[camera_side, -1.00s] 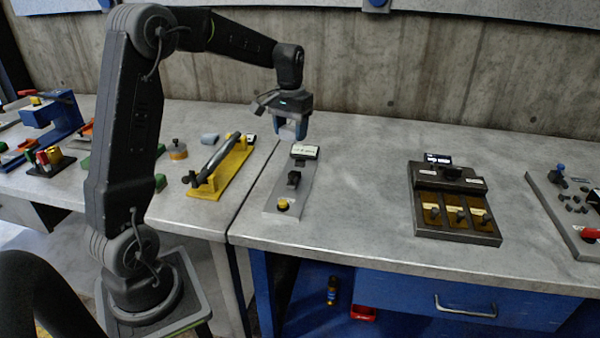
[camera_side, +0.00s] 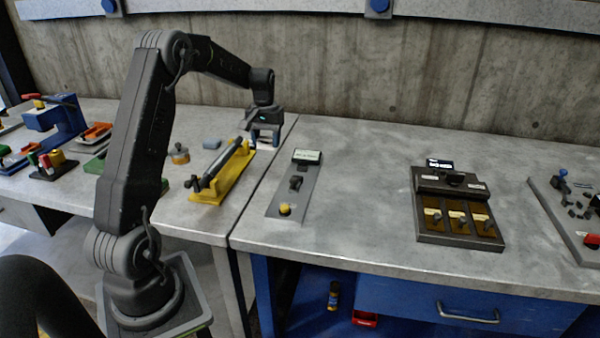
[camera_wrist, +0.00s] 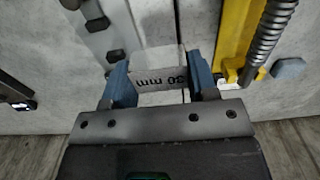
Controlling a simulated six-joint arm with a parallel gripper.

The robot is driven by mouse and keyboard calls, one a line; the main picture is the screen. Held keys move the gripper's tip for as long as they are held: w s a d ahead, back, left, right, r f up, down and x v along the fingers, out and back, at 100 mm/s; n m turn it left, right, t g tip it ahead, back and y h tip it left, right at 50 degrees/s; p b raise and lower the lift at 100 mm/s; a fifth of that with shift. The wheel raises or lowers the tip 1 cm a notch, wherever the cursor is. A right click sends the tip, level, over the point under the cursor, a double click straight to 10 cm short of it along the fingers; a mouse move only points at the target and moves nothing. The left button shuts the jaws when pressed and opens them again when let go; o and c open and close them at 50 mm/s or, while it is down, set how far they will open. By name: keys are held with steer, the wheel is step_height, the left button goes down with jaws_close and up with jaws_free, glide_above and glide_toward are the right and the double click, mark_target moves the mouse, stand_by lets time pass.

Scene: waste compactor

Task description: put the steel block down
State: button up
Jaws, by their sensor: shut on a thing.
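The steel block (camera_wrist: 159,68) is a small grey block marked "30 mm", with the print upside down in the wrist view. My gripper (camera_wrist: 160,88) is shut on it, with one blue finger on each side. In the side view my gripper (camera_side: 264,140) is near the back of the benches, close to the seam between them. It is between the yellow fixture and the grey panel. The block is barely visible there, and its height above the bench is hard to tell.
The yellow fixture with a dark ribbed bar (camera_side: 222,172) stands to the left. The grey panel with a display and yellow button (camera_side: 294,186) lies to the right. A dark box with several bays (camera_side: 456,208) stands farther right. Bare bench (camera_side: 360,190) lies between.

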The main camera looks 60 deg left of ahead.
glide_above(300, 168)
steer(key=s+d, duration=0.1)
steer(key=d, duration=0.1)
step_height(300, 168, down, 6)
steer(key=shift+r, duration=0.15)
steer(key=shift+f, duration=2)
steer(key=o, duration=1.2)
steer(key=shift+s+f, duration=0.1)
steer(key=shift+f, duration=0.1)
